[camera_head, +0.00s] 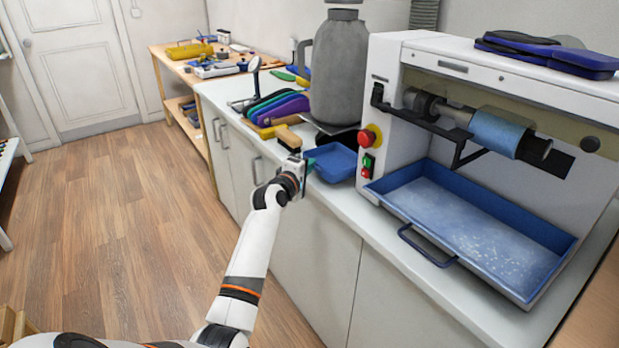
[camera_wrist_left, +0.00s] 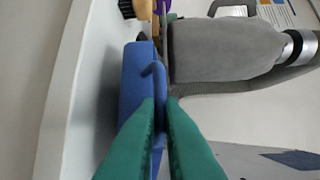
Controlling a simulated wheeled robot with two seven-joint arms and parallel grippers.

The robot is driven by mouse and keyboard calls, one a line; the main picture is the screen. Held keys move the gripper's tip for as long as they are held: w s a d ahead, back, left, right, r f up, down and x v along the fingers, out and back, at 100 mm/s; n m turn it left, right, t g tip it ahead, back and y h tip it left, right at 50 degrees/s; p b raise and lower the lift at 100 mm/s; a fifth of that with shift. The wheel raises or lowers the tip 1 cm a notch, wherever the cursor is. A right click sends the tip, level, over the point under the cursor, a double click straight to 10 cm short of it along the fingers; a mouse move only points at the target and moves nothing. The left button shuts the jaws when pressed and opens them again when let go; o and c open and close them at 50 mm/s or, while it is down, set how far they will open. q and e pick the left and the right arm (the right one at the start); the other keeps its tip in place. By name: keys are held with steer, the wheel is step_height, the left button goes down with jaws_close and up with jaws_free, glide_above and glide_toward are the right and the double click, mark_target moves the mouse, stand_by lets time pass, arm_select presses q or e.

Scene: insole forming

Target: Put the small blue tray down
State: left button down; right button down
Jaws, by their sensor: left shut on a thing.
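The small blue tray (camera_head: 334,162) is at the worktop's front edge, left of the grinding machine, and looks about level. It also shows in the left wrist view (camera_wrist_left: 133,88), with its lip between the green fingers. My left gripper (camera_head: 309,166) is shut on the tray's near left rim; its fingertips also show in the left wrist view (camera_wrist_left: 161,102). I cannot tell whether the tray's underside touches the worktop. My right gripper is in neither view.
The white machine (camera_head: 385,85) with a large blue drip tray (camera_head: 408,236) stands close on the right. A brush (camera_head: 287,137) and coloured insoles (camera_head: 275,106) lie to the left on the worktop (camera_head: 345,199).

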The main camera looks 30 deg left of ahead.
arm_select(q)
step_height(320, 180, down, 3)
steer(key=shift+r, duration=0.1)
steer(key=c, duration=1.6)
jaws_free()
steer(key=shift+o, duration=0.2)
